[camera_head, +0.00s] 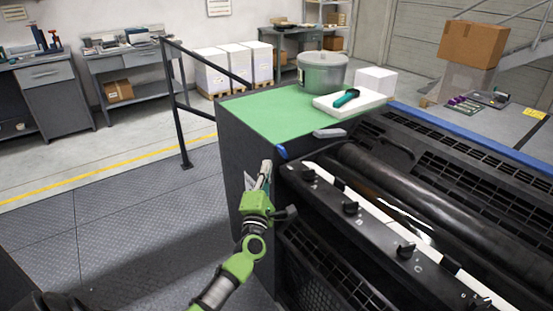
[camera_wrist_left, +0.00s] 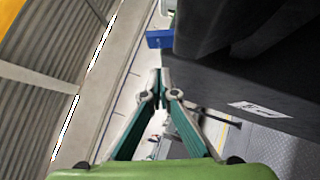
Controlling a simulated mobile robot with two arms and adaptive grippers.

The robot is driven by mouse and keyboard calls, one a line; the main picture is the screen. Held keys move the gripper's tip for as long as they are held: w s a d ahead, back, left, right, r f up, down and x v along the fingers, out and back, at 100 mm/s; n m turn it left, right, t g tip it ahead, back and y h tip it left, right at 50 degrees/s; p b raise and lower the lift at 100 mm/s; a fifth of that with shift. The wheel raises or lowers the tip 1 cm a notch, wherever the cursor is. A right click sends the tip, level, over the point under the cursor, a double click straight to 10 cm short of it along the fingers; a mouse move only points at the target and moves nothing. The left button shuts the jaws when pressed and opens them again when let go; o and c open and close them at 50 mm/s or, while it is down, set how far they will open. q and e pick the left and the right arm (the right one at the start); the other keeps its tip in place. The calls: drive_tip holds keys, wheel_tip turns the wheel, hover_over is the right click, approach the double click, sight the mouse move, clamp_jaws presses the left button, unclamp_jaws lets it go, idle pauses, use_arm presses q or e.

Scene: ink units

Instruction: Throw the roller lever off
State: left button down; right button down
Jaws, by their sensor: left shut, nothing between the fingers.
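My left gripper (camera_head: 265,168) is shut and empty, its fingertips pointing up beside the near left corner of the dark printing unit (camera_head: 330,225). In the left wrist view the gripper's fingertips (camera_wrist_left: 160,78) meet with nothing between them. A small blue piece (camera_head: 281,152) sits at the unit's corner, just above and right of the fingertips. A blue block (camera_wrist_left: 160,39) also shows beyond the fingertips in the left wrist view, apart from them. I cannot tell for sure whether this blue part is the roller lever. A long dark roller (camera_head: 420,200) lies across the unit. My right gripper is out of view.
A green-topped cabinet (camera_head: 255,115) stands behind the unit, with a metal pot (camera_head: 321,72) and a white slab (camera_head: 350,104) bearing a teal-handled tool (camera_head: 346,97). Black knobs (camera_head: 350,207) line the unit's near edge. A black railing (camera_head: 180,110) stands at left; the floor there is clear.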

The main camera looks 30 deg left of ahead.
sight(284, 150)
use_arm(q)
drive_tip(key=w, duration=0.1)
drive_tip(key=w+d+r, duration=0.1)
drive_tip(key=w+p, duration=0.1)
drive_tip(key=shift+w+d+r, duration=0.2)
drive_tip(key=shift+w+r, duration=0.05)
drive_tip(key=w+r+m+p, duration=0.1)
drive_tip(key=p, duration=0.4)
drive_tip(key=w+d+r+m+g+h+p, duration=0.1)
drive_tip(key=p, duration=0.4)
drive_tip(key=shift+w+r, duration=0.25)
drive_tip(key=shift+w+d+f+m+g, duration=0.1)
drive_tip(key=shift+w+d+m+g, duration=0.25)
drive_tip(key=shift+w, duration=0.5)
drive_tip(key=shift+s, duration=0.1)
